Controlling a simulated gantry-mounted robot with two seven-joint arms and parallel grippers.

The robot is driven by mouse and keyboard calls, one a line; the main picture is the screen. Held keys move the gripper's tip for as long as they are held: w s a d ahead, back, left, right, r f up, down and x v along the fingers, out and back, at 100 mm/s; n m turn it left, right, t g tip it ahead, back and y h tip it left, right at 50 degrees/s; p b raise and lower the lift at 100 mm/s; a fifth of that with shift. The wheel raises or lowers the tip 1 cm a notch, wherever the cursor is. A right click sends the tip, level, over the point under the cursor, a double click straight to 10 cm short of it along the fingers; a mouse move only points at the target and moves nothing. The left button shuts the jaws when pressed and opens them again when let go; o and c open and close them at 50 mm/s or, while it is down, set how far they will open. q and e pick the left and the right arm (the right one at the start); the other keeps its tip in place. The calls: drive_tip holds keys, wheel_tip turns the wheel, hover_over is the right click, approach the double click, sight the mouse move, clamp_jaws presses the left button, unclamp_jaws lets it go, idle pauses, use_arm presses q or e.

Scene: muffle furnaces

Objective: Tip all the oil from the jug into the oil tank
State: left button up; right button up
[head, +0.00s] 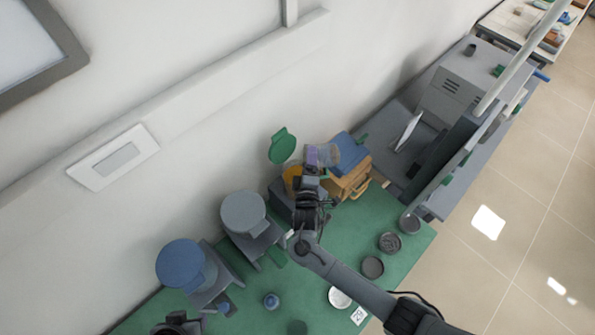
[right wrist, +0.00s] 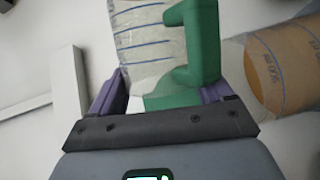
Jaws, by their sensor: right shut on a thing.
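My right gripper (head: 316,160) is shut on a clear jug (head: 329,155) with blue graduation lines and a green handle, held up over the far part of the green bench. In the right wrist view the purple fingers (right wrist: 165,92) are on either side of the jug (right wrist: 145,45), by its green handle (right wrist: 203,45). I cannot tell how much oil is in it. An amber-filled clear vessel with marks, seemingly the oil tank (head: 291,176), stands just left of the gripper, partly hidden; its green lid (head: 282,146) is raised. It also seems to show in the right wrist view (right wrist: 285,65). A dark part at the bottom left may be my left gripper (head: 178,323).
A wooden box with a blue top (head: 350,152) stands right of the jug. Grey and blue round-topped devices (head: 243,212) line the wall side. Several dark dishes (head: 389,242) and a white dish (head: 339,298) lie on the green mat (head: 410,258). A grey machine (head: 455,90) stands beyond.

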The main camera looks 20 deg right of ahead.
drive_tip(key=shift+w+d+m+g+y, duration=0.3)
drive_tip(key=shift+w+m, duration=0.2)
drive_tip(key=shift+m, duration=0.3)
drive_tip(key=m, duration=0.1)
drive_tip(key=d+m+y, duration=0.1)
drive_tip(key=m, duration=0.1)
drive_tip(key=shift+f+g, duration=0.4)
drive_tip(key=d+m, duration=0.1)
drive_tip(key=d+m+y, duration=0.1)
drive_tip(key=shift+f+m, duration=0.3)
drive_tip(key=shift+f, duration=0.1)
drive_tip(key=shift+f+m+g+y, duration=0.1)
drive_tip(key=shift+m+g+y, duration=0.2)
drive_tip(key=shift+y, duration=0.1)
drive_tip(key=shift+d, duration=0.1)
